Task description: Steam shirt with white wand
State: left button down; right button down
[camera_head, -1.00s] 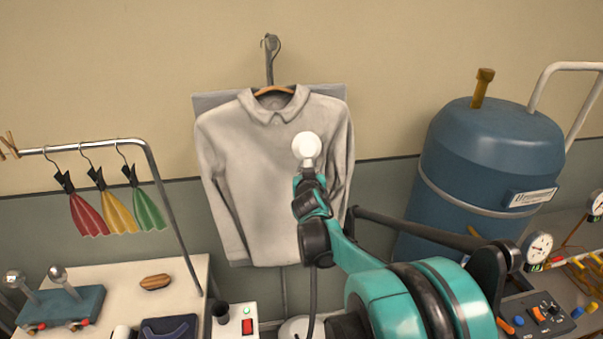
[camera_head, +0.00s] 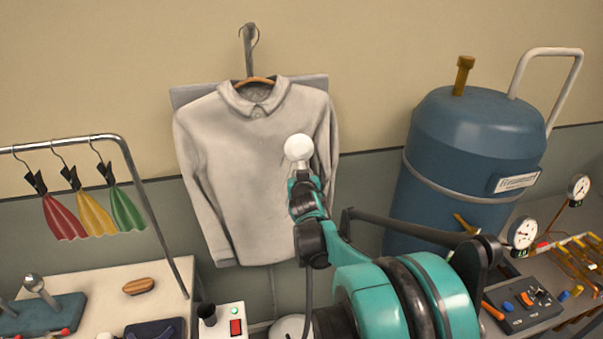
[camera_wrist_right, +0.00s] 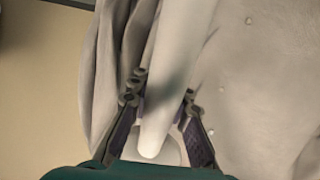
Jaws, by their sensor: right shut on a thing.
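A light grey collared shirt (camera_head: 245,165) hangs on a wooden hanger from a wall hook, in front of a grey board. My right gripper (camera_wrist_right: 162,100) is shut on the white wand (camera_wrist_right: 170,85), seen close in the right wrist view. In the head view the wand's round white head (camera_head: 298,148) is over the shirt's right side at chest height. I cannot tell whether it touches the cloth. Shirt folds and small buttons show behind the wand in the wrist view. My right arm hides part of the shirt's lower right. My left gripper is not in view.
A blue tank (camera_head: 470,150) with a white handle stands at the right, beside gauges (camera_head: 522,232) and a control box (camera_head: 522,305). At the left, a metal rail (camera_head: 125,150) holds red, yellow and green cloths above a table (camera_head: 105,285) with a brush (camera_head: 139,286).

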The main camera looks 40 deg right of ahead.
notch_tip(320, 180, down, 34)
jog(key=b, duration=2.8)
jog(key=shift+s+d, duration=0.25)
jog(key=shift+d, duration=0.05)
jog(key=shift+r, duration=0.1)
dwell(0.5)
jog(key=s+a+p, duration=0.1)
jog(key=s+a, duration=0.4)
jog(key=s, duration=0.3)
jog(key=shift+s+a, duration=0.25)
jog(key=shift+w, duration=0.1)
dwell(1.0)
